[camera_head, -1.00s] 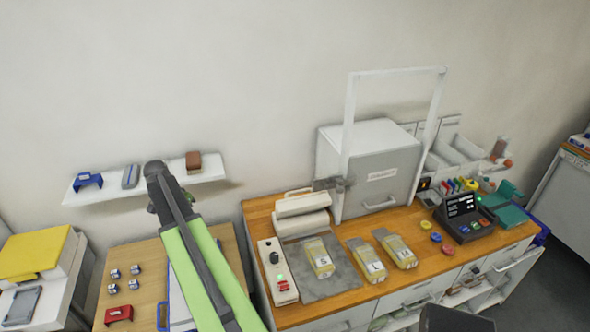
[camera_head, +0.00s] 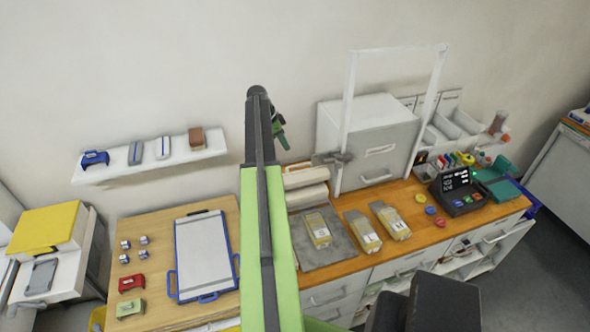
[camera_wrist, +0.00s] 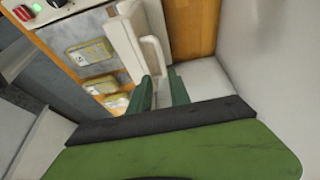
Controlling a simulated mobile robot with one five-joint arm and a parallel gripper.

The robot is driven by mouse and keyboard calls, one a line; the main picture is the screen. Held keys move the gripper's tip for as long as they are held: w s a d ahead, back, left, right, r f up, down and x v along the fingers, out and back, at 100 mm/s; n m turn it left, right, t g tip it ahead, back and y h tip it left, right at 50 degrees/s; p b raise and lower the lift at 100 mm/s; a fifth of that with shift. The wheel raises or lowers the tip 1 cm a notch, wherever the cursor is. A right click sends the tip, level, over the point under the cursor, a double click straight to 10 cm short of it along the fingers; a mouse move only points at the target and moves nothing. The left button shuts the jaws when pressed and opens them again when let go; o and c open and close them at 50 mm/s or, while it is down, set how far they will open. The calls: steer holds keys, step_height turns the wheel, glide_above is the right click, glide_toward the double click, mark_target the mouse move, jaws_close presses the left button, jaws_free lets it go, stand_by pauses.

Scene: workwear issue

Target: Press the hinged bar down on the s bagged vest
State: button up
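The white sealer with its hinged bar (camera_head: 306,178) stands at the back left of the wooden counter, partly hidden by my arm. In the wrist view the bar (camera_wrist: 120,40) and its pale handle (camera_wrist: 152,52) show just beyond my fingers. The bar looks raised; the exact angle is hard to tell. The S bagged vest (camera_head: 318,232) lies on the grey mat in front of the sealer, and it also shows in the wrist view (camera_wrist: 90,53). My gripper (camera_wrist: 161,90) is open and empty, its two green fingers apart near the handle. It also shows in the head view (camera_head: 281,132).
Two more bagged vests (camera_head: 362,232) (camera_head: 391,220) lie right of the grey mat (camera_head: 340,252). A white cabinet (camera_head: 372,140) and upright frame (camera_head: 347,110) stand right of the sealer.

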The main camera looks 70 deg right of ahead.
steer(key=b+x, duration=0.5)
steer(key=x, duration=0.1)
steer(key=b+x, duration=0.4)
steer(key=x, duration=0.2)
steer(key=shift+w+a+f+b, duration=0.15)
steer(key=shift+w+b, duration=0.1)
steer(key=shift+b, duration=0.1)
steer(key=shift+s+f+b, duration=0.25)
steer(key=shift+f+b, duration=0.05)
steer(key=shift+r, duration=0.1)
jaws_close()
